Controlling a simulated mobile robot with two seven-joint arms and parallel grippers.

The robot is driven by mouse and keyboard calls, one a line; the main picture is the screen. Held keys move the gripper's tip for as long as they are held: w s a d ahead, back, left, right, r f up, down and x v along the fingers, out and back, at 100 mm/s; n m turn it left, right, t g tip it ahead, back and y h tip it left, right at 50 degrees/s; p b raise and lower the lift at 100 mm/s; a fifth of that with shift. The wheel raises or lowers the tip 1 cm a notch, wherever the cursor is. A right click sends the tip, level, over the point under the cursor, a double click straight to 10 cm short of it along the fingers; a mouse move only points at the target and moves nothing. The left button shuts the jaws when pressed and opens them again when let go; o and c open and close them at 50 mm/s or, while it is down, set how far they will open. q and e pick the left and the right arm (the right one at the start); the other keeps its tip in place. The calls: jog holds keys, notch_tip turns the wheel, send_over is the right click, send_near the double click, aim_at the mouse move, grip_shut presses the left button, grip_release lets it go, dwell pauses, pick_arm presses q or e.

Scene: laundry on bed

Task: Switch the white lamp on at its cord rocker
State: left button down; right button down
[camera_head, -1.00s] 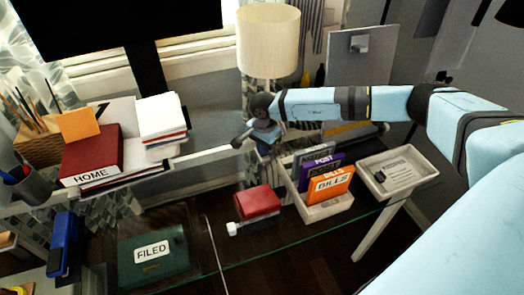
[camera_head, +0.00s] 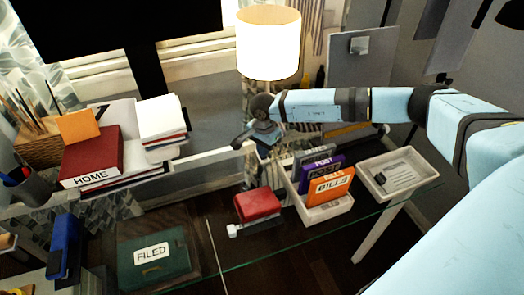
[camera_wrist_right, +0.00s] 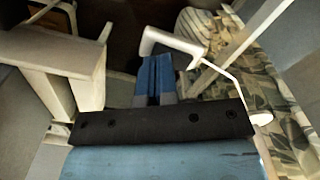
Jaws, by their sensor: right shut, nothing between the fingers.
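The white lamp (camera_head: 268,45) stands at the back of the desk, and its shade glows brightly. My right gripper (camera_head: 242,141) is below the lamp, at the desk's back part. In the right wrist view its blue fingers (camera_wrist_right: 154,80) are shut with nothing between them. A white piece with a thin white cord (camera_wrist_right: 228,75) lies just beyond and beside the fingertips. I cannot tell for sure whether this piece is the rocker, or whether the fingers touch it. In the head view the rocker is not clear. My left gripper is not in view.
A letter holder (camera_head: 328,212) with several labelled folders and a pale tray (camera_head: 402,173) stand under my right arm. Books (camera_head: 92,153), a green FILED box (camera_head: 153,255) and a dark monitor (camera_head: 115,25) are at the left.

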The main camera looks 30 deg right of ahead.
jog(key=shift+r+p, duration=1.4)
jog(key=shift+r, duration=1.55)
